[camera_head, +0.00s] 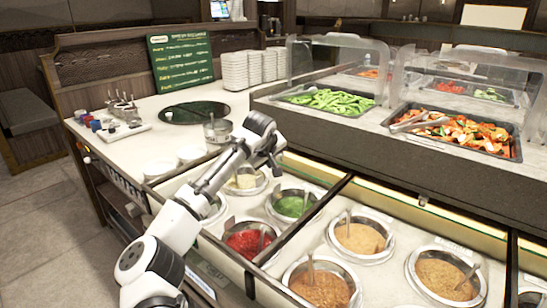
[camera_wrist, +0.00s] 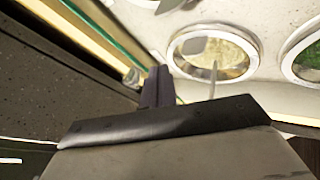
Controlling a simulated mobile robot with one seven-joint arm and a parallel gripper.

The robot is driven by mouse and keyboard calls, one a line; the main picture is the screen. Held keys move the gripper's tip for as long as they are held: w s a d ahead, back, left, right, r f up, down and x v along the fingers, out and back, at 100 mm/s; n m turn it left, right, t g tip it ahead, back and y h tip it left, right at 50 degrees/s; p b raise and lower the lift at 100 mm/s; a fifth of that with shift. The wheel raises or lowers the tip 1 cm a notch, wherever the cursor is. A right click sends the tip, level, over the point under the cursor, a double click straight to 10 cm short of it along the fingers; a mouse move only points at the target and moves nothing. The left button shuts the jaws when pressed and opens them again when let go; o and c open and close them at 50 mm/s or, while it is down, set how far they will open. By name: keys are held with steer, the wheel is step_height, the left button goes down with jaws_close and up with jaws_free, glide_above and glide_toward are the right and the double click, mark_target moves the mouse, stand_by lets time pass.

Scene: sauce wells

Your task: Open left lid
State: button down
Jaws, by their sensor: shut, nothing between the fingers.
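The left sauce section, on the left of the dark divider, shows its bowls uncovered in the head view. A pale green-edged strip (camera_head: 308,169) runs along its back edge; it looks like the left lid's edge, but I cannot tell how much lid is hidden behind it. The same green edge (camera_wrist: 97,32) slants across the upper left of the wrist view.
The left section holds a pale sauce bowl (camera_wrist: 212,53), a green sauce bowl (camera_head: 292,205) and a red sauce bowl (camera_head: 250,241), with spoons. Brown sauce bowls (camera_head: 361,237) fill the right section. A raised counter with clear guards (camera_head: 335,55) stands behind.

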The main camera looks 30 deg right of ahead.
mark_target(282, 154)
steer(key=shift+w+d, duration=0.2)
steer(key=shift+d, duration=0.65)
steer(key=shift+r, duration=0.15)
steer(key=d+p, duration=0.1)
steer(key=d+r+p, duration=0.1)
steer(key=p, duration=0.1)
steer(key=w+d+p, duration=0.1)
steer(key=shift+d+r+p, duration=0.15)
steer(key=shift+r+p, duration=0.1)
steer(key=shift+p, duration=0.05)
steer(key=shift+w+d+f+p, duration=0.1)
steer(key=shift+d+f+p, duration=0.15)
steer(key=shift+p, duration=0.2)
steer(key=shift+w+d+f+p, duration=0.15)
steer(key=shift+d+f+p, duration=0.15)
steer(key=shift+f, duration=0.3)
steer(key=shift+a, duration=0.15)
